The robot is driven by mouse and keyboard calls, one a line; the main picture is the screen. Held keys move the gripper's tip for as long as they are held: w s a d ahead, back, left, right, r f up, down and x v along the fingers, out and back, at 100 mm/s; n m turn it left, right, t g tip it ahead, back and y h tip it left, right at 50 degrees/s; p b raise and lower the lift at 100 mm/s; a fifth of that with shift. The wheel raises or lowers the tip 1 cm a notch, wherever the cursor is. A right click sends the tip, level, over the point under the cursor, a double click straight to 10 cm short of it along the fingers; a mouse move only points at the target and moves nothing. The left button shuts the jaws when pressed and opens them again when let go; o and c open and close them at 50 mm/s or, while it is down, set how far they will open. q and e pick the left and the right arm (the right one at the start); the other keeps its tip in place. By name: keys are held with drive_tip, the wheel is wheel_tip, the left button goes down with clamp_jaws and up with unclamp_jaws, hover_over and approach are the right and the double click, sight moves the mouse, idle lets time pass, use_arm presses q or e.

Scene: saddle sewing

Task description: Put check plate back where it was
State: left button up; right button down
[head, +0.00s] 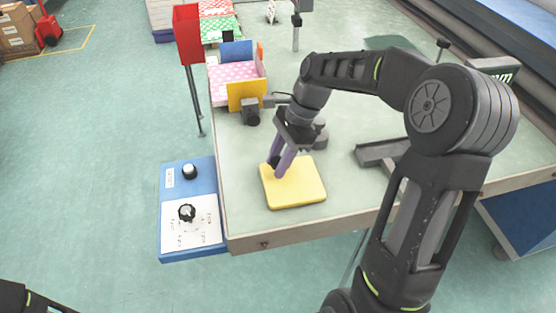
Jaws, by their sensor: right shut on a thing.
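A yellow, flat, rounded-square plate (300,188), which looks like the check plate, is at the near left part of the pale green table (345,222). My right gripper (277,170) points down at the plate's upper left edge, shut on it. The fingers cover a small part of that edge. I cannot tell whether the plate rests on the table or is slightly above it. Part of my left arm shows at the bottom left corner; its gripper is out of view.
A blue control box (190,235) with knobs adjoins the table's left side. Behind the plate are a yellow panel (246,95), pink dotted fabric (232,72) and a red box on a stand (187,35). A grey metal channel (380,152) lies to the right.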

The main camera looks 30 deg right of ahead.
drive_tip(key=c, duration=1)
unclamp_jaws()
drive_tip(key=shift+f, duration=0.15)
drive_tip(key=p+v, duration=0.2)
drive_tip(key=v, duration=1)
